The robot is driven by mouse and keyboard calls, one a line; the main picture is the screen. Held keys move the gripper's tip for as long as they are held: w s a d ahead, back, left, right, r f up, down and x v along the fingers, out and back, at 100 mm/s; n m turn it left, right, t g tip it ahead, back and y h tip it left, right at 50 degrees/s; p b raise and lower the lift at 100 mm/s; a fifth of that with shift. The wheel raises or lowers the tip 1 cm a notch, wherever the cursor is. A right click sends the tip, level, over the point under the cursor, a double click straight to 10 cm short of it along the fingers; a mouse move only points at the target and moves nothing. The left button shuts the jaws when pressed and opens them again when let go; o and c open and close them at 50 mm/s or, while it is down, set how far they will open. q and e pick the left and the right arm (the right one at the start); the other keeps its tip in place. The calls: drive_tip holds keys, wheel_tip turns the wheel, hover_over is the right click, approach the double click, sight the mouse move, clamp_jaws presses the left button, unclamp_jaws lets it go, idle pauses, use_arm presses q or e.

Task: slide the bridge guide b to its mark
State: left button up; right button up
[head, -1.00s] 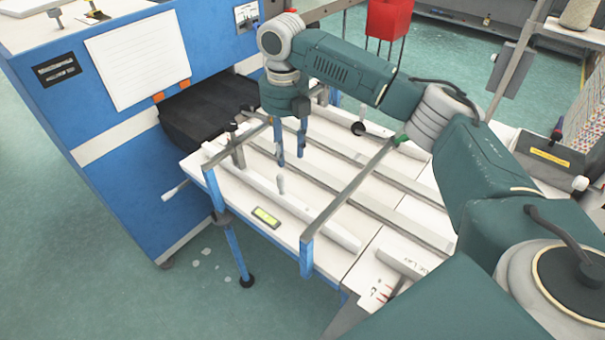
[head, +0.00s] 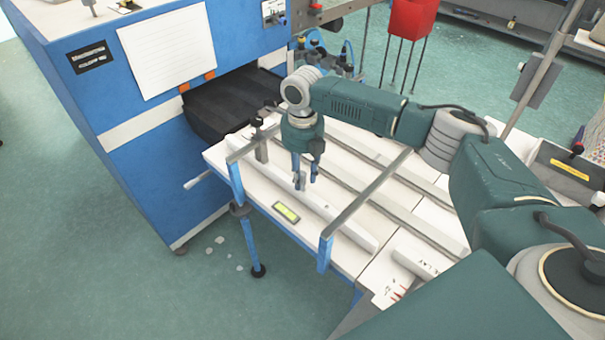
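Two grey bars on blue end posts span the white table like bridges: a left one (head: 238,153) by the machine's mouth and a right one (head: 365,198) across the middle. No readable label shows which is bridge guide b. My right gripper (head: 308,178) points down between them, its two blue fingers apart. It is low over a long white rail (head: 337,222). A small grey upright peg (head: 300,181) on that rail appears at the left fingertip; I cannot tell whether they touch. My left gripper is not in view.
A blue machine (head: 150,130) with a dark opening (head: 225,105) stands at the left. More long rails lie along the table. A yellow-green level (head: 286,212) sits near the front edge. A red bin (head: 411,18) stands behind.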

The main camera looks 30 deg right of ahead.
drive_tip(key=c, duration=0.4)
clamp_jaws()
drive_tip(key=shift+w+d+p, duration=0.35)
drive_tip(key=shift+d, duration=0.45)
drive_tip(key=o, duration=0.8)
unclamp_jaws()
drive_tip(key=shift+c, duration=0.2)
wheel_tip(320, 180, up, 12)
